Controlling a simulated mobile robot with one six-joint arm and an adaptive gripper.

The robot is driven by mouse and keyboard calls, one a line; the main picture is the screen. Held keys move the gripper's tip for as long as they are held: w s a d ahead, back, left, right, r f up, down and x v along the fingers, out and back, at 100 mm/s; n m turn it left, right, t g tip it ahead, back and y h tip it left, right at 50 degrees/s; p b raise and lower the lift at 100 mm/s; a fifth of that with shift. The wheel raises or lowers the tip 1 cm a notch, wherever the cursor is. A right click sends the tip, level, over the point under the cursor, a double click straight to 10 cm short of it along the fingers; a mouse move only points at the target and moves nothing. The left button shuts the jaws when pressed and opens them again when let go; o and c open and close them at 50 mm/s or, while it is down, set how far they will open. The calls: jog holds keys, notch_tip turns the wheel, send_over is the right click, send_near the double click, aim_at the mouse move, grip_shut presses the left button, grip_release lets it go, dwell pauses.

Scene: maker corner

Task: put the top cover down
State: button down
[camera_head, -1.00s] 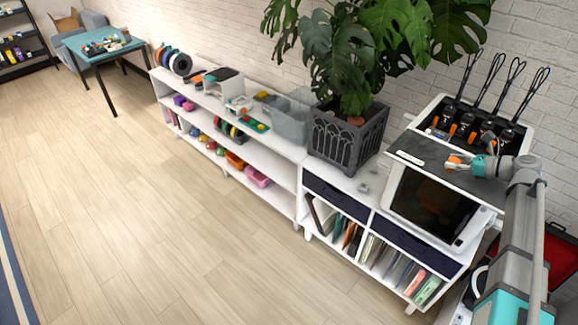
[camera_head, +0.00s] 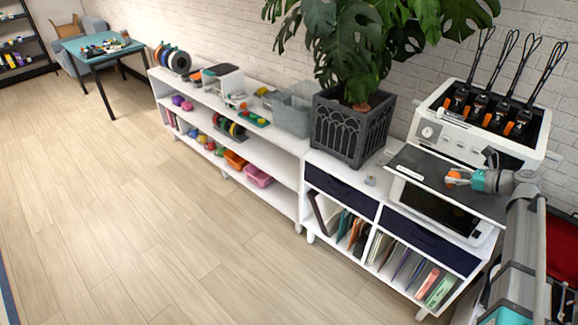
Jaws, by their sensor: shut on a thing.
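The top cover (camera_head: 430,169) is a flat dark grey panel with a small white label near its left corner, in the head view at right. My gripper (camera_head: 457,178), with orange fingertips, is shut on the cover near its middle right. The cover hangs in front of the white machine (camera_head: 465,138), which has an open top, and over the upper part of a white-framed dark screen or panel (camera_head: 435,210). I cannot tell whether the cover touches anything below it.
Several black loop-topped tools (camera_head: 487,100) stand up from the machine's open top. A dark planter (camera_head: 350,125) with a large leafy plant stands left of the cover on the white shelf unit (camera_head: 300,176). The floor (camera_head: 150,210) is clear.

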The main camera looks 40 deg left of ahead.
aim_at(456, 189)
jog(key=shift+f+b, duration=1.85)
jog(key=shift+f, duration=0.65)
jog(key=shift+a, duration=0.15)
